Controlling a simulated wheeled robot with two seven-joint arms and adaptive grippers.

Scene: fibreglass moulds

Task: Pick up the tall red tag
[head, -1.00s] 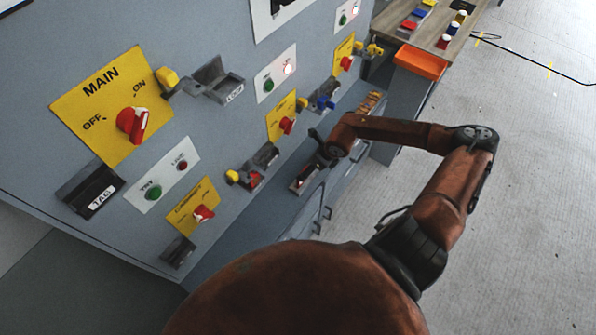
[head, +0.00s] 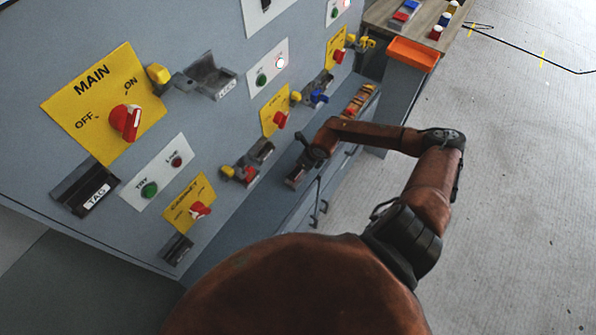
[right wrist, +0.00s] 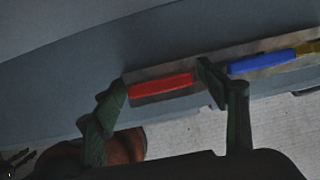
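A red tag (right wrist: 162,85) lies on a narrow ledge or tray beside the grey cabinet, in the right wrist view. My right gripper (right wrist: 165,80) is open, with one dark green finger near each end of the tag. I cannot tell whether the fingers touch it. In the head view my right gripper (head: 308,157) is low over the near end of the tray, and the red tag there is mostly hidden. A blue tag (right wrist: 262,62) lies just right of the right finger. My left gripper is not in view.
Orange and tan pieces (head: 360,100) sit at the tray's far end. An orange bin (head: 413,54) hangs by a wooden bench.

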